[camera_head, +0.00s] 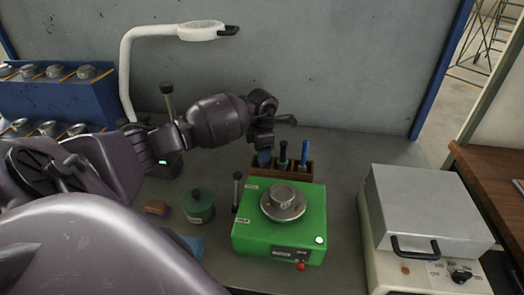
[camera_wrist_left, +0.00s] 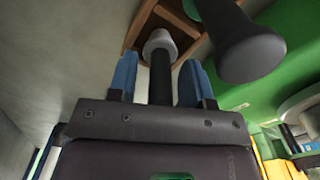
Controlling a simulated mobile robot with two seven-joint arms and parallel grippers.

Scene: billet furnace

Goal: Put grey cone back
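The grey cone (camera_wrist_left: 160,45) shows in the left wrist view at the end of a dark shaft (camera_wrist_left: 160,85), by the wooden rack (camera_wrist_left: 145,22). My left gripper (camera_wrist_left: 158,68) has its two blue-padded fingers on either side of the shaft, with gaps visible on both sides, so it looks open around it. In the head view my left gripper (camera_head: 264,157) points down at the left end of the wooden rack (camera_head: 290,177) and hides the cone there. I cannot tell whether the cone is fully seated. My right gripper is not in view.
A dark-handled tool (camera_head: 283,154) and a blue-handled tool (camera_head: 304,153) stand in the rack. The green device (camera_head: 250,235) is just in front. A green lidded pot (camera_head: 198,208) stands left, a grey-lidded furnace (camera_head: 430,205) right. A white lamp (camera_head: 127,75) rises behind my arm.

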